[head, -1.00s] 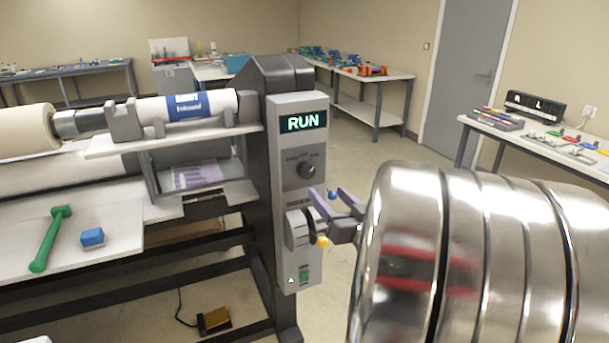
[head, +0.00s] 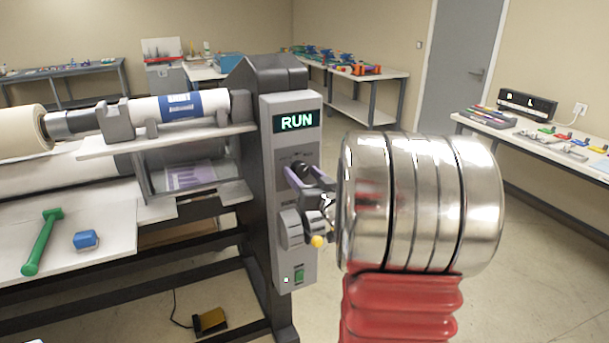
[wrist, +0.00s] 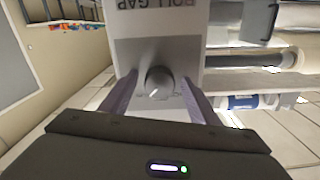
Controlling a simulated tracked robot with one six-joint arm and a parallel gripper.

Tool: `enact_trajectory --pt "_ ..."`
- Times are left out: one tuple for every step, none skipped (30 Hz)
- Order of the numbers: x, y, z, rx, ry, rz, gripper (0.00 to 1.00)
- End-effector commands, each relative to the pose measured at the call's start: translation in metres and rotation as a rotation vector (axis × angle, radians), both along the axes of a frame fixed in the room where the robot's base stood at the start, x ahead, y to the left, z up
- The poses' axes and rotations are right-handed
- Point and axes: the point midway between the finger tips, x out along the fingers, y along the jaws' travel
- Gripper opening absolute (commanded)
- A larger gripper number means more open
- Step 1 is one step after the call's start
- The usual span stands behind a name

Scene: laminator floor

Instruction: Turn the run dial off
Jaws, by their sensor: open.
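The run dial (head: 299,168) is a dark round knob on the grey control panel (head: 269,150), under a display (head: 297,122) that reads RUN in green. In the wrist view the dial (wrist: 158,82) sits between my two purple fingers, with a white pointer mark on its face. My gripper (head: 308,178) is open, its fingers on either side of the dial. I cannot tell whether they touch it. In the head view the fingers partly cover the dial and its label.
A green switch (head: 299,273) is lower down. A green hammer (head: 42,242) and a blue block (head: 86,240) lie on the shelf to the left.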

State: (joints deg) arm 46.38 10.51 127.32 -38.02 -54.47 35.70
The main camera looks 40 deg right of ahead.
Motion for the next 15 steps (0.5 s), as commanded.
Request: enact_trajectory --pt "0.0001 -0.0001 0.0001 0.0 0.0 0.0 0.55" --pt "0.0 -0.0001 0.0001 0.0 0.0 0.0 0.55" --pt "-0.0002 -0.0002 0.0002 0.0 0.0 0.0 0.55" --pt "-0.0003 -0.0002 0.0002 0.0 0.0 0.0 0.55" --pt "-0.0003 -0.0003 0.0001 0.0 0.0 -0.001 0.55" --pt "-0.0004 -0.0002 0.0001 0.0 0.0 -0.001 0.53" --pt "-0.0004 -0.0003 0.0002 0.0 0.0 -0.001 0.51" --pt "-0.0004 -0.0003 0.0002 0.0 0.0 -0.001 0.49" --pt "-0.0005 -0.0003 0.0002 0.0 0.0 -0.001 0.46" --pt "-0.0005 -0.0004 0.0003 0.0 0.0 -0.001 0.44" --pt "-0.0005 -0.0004 0.0002 0.0 0.0 -0.001 0.42" --pt "-0.0006 -0.0004 0.0003 0.0 0.0 -0.001 0.39" --pt "-0.0006 -0.0004 0.0003 0.0 0.0 -0.001 0.37" --pt "-0.0007 -0.0005 0.0003 0.0 -0.001 -0.001 0.35" --pt "-0.0007 -0.0005 0.0003 0.0 -0.001 -0.001 0.32"
